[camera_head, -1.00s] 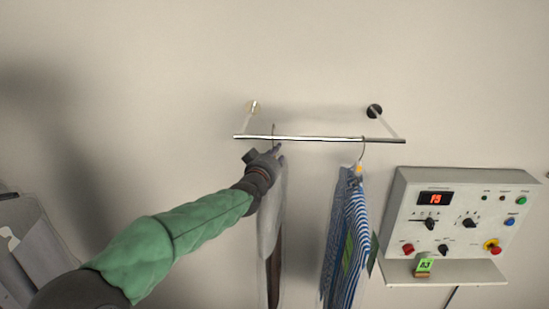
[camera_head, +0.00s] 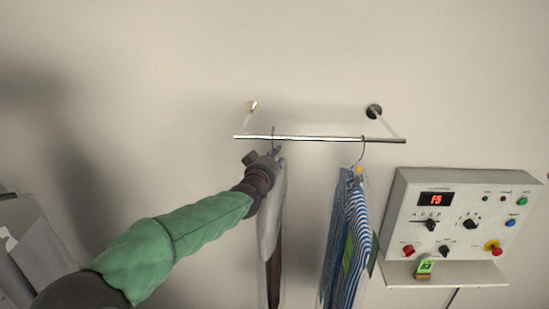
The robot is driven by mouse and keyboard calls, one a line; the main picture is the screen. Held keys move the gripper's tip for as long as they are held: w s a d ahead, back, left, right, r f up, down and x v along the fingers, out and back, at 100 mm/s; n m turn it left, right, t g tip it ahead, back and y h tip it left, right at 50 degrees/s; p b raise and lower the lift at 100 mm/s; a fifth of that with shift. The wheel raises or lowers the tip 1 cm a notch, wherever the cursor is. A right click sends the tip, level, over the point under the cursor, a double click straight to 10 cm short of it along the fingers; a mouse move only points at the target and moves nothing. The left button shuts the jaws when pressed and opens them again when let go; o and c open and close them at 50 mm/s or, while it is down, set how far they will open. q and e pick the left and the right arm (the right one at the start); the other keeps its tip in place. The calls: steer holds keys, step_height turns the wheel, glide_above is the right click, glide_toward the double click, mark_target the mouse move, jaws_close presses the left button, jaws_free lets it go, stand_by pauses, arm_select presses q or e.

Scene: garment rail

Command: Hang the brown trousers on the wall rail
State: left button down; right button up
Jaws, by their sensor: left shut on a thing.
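The wall rail (camera_head: 320,139) is a thin metal bar held off the wall by two brackets. My left gripper (camera_head: 274,156) is just below the left part of the rail, shut on a hanger whose hook (camera_head: 273,133) shows at the bar. I cannot tell whether the hook's weight rests on the bar. Below the gripper hangs a grey, cover-like garment with a dark brown strip, the brown trousers (camera_head: 274,270), partly hidden by my gripper and arm. My right gripper is not in view.
A blue-and-white striped garment (camera_head: 356,230) hangs from the rail's right part. A grey control box (camera_head: 460,215) with a red display, knobs and a ledge is mounted at the right. Grey items (camera_head: 30,245) show at the lower left. The wall between the two garments is clear.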

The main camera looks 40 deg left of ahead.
arm_select(q)
steer(key=shift+f+b, duration=0.75)
steer(key=shift+b, duration=0.05)
